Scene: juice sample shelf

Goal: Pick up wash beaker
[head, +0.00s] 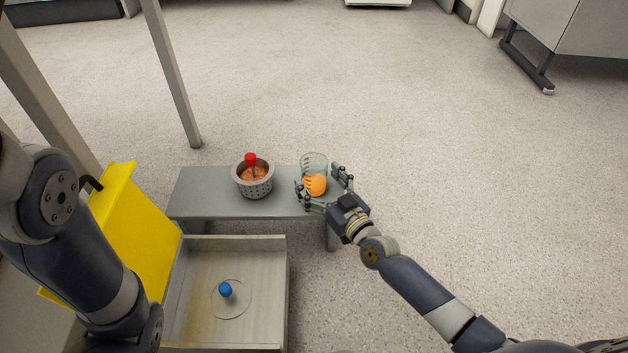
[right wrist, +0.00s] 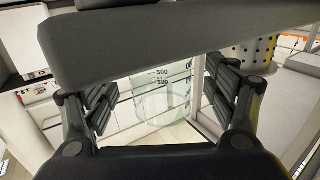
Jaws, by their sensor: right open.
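The wash beaker (head: 314,162) is a clear, slightly green glass beaker with orange showing in its lower part. It stands upright at the right end of a narrow grey bench. It also shows in the right wrist view (right wrist: 163,104), with dark volume marks on its side. My right gripper (head: 320,184) is open, with a finger on either side of the beaker. I cannot tell whether the fingers touch the glass. My left gripper is out of the picture; only parts of my left arm show.
A perforated metal basket (head: 255,187) with a red-knobbed item (head: 251,159) stands left of the beaker on the bench (head: 205,185). In front is an open metal basin (head: 285,290) holding a clear disc with a blue knob (head: 225,289). A yellow panel (head: 130,230) stands left. The floor to the right is clear.

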